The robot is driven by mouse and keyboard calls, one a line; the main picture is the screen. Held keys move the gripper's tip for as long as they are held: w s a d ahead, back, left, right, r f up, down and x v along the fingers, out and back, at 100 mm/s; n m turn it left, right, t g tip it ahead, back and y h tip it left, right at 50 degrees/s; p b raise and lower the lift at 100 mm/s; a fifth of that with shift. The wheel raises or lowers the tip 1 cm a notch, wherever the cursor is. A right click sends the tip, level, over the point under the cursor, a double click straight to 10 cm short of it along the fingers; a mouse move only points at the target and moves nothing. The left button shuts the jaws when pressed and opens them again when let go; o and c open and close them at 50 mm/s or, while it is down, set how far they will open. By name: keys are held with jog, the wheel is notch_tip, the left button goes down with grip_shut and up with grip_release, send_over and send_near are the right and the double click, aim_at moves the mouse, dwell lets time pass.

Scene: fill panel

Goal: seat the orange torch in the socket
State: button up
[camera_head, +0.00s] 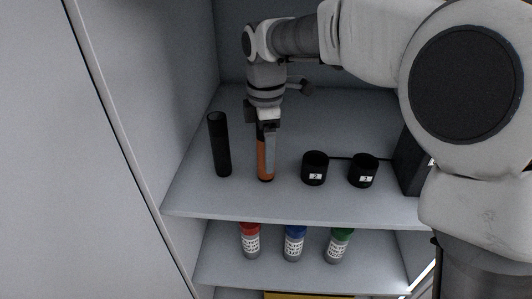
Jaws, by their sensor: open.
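The orange torch (261,168) stands upright on the upper shelf, with a dark bottom end and its upper part hidden by my gripper. My gripper (267,150) points down over the torch from above, its jaws open around or just in front of the torch; I cannot tell which. Two short black cups stand to the right, one labelled 2 (315,168) and the other labelled 3 or similar (363,171). A tall black open tube (219,145) stands to the left of the torch. I cannot tell for sure which of these is the socket.
A dark box (411,162) stands at the shelf's right end, partly behind my arm. The lower shelf holds bottles with red (250,240), blue (294,243) and green (340,245) caps. The upper shelf (300,205) is bare along its front edge. A cabinet wall closes the left side.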

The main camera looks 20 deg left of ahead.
jog(key=shift+f, duration=0.15)
grip_shut()
dwell(0.4)
